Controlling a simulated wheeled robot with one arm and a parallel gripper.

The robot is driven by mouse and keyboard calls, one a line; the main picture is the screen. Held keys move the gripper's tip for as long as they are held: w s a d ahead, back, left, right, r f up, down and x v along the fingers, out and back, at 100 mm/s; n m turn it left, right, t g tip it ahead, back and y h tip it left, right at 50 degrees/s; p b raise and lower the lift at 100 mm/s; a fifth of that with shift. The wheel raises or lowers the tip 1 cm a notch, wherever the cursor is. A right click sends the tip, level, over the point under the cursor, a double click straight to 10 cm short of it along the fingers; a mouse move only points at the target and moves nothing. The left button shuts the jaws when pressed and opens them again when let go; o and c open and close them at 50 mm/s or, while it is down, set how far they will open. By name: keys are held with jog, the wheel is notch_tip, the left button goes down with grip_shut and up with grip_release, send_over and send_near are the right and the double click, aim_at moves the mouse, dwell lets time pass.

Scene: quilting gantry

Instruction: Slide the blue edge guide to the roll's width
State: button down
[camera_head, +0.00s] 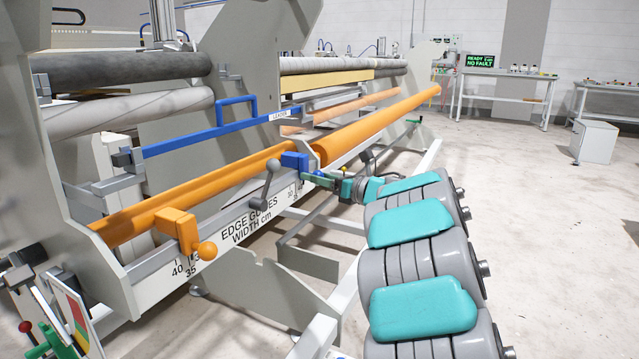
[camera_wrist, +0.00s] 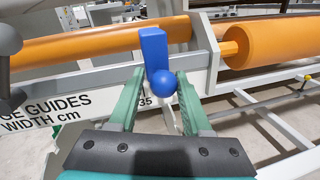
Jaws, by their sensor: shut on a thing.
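The blue edge guide (camera_head: 294,160) sits on the pale rail at the right end of the near orange bar. In the wrist view the blue guide (camera_wrist: 154,48) shows as an upright block with a round blue knob below it. My gripper (camera_head: 312,178) reaches the guide from the right. Its green fingers (camera_wrist: 162,82) stand on either side of the knob and are shut on it. A "35" is printed beside the knob in the wrist view. The orange edge guide (camera_head: 178,230), with an orange knob, sits at the rail's left end by "40" and "35".
The rail (camera_head: 240,222) reads "EDGE GUIDES WIDTH cm". A grey crank handle (camera_head: 266,186) stands just left of the blue guide. A thick orange roll (camera_head: 380,125) lies to the right. A blue bar (camera_head: 220,132) crosses above. Open floor lies at right.

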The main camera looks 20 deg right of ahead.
jog(key=shift+s+a+b, duration=0.65)
jog(key=shift+a+b, duration=0.1)
jog(key=shift+b, duration=0.1)
jog(key=c, duration=0.5)
grip_release()
jog(key=shift+s+d, duration=0.1)
jog(key=shift+v, duration=3.8)
